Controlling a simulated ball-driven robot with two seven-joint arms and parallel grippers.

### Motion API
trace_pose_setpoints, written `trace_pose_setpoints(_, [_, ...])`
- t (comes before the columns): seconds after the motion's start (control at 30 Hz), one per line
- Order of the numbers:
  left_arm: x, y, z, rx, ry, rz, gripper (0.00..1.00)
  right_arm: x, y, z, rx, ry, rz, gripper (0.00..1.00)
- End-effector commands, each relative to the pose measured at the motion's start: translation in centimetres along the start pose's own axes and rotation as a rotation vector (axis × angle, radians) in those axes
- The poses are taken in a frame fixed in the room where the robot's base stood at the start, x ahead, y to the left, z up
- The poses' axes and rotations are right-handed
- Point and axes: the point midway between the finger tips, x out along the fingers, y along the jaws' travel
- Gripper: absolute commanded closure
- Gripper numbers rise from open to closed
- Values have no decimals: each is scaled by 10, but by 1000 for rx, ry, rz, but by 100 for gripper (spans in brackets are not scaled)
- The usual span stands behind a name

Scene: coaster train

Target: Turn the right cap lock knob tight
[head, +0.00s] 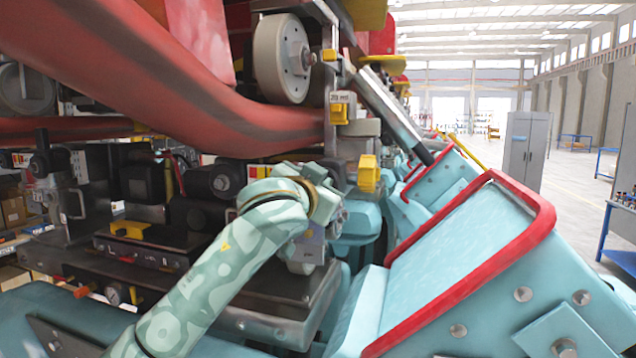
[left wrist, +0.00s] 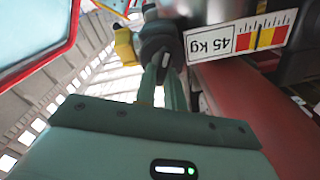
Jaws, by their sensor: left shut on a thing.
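In the left wrist view, the two pale green fingers of my left gripper (left wrist: 166,66) are shut on a dark grey round knob (left wrist: 157,38). The knob sits just left of a white "45 kg" label (left wrist: 238,38). In the head view, my left arm reaches from the lower left to the side of the train; its wrist hides its fingertips and the knob. I cannot tell from these views how tight the knob is. My right gripper is in neither view.
A yellow block (head: 368,174) stands close right of my left wrist. A red curved beam (head: 200,95) and a grey wheel (head: 282,58) are above. A teal car body with a red padded rim (head: 545,215) fills the right. The hall floor beyond is open.

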Motion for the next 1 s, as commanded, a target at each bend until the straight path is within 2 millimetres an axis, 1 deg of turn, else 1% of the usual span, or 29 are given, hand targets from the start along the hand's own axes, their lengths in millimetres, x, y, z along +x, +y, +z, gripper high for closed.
trace_pose_setpoints(0.7, [0,6,2,682,0,-2,100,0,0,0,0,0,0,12])
trace_pose_setpoints(1.0, [0,8,4,929,0,-3,100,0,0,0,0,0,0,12])
